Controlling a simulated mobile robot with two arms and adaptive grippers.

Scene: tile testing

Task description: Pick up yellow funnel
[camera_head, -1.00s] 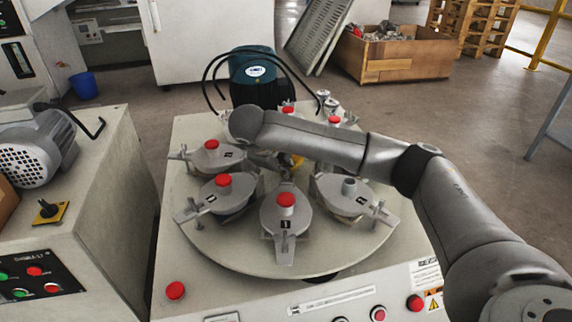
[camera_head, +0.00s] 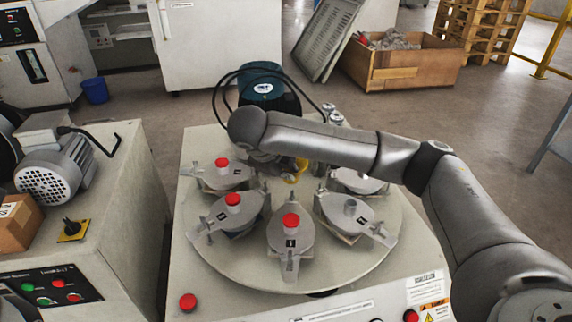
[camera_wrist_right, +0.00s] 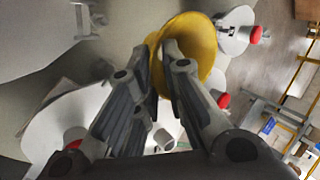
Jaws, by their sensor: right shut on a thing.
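The yellow funnel (camera_head: 299,168) shows as a small patch near the middle of the round turntable (camera_head: 345,273), mostly hidden by my right arm. In the right wrist view the funnel (camera_wrist_right: 198,38) is large, with its wide round mouth beyond my fingertips. My right gripper (camera_head: 277,165) is shut on the funnel, its fingertips (camera_wrist_right: 163,48) at the near side of the cone. In the head view its fingers are mostly hidden behind my arm. My left gripper is not in view.
Several lidded grey jars, some with red knobs (camera_head: 291,220), stand around the turntable close to the gripper. A teal motor (camera_head: 263,84) with black cables stands behind it. A machine with a grey motor (camera_head: 55,172) is at left. Open floor lies at right.

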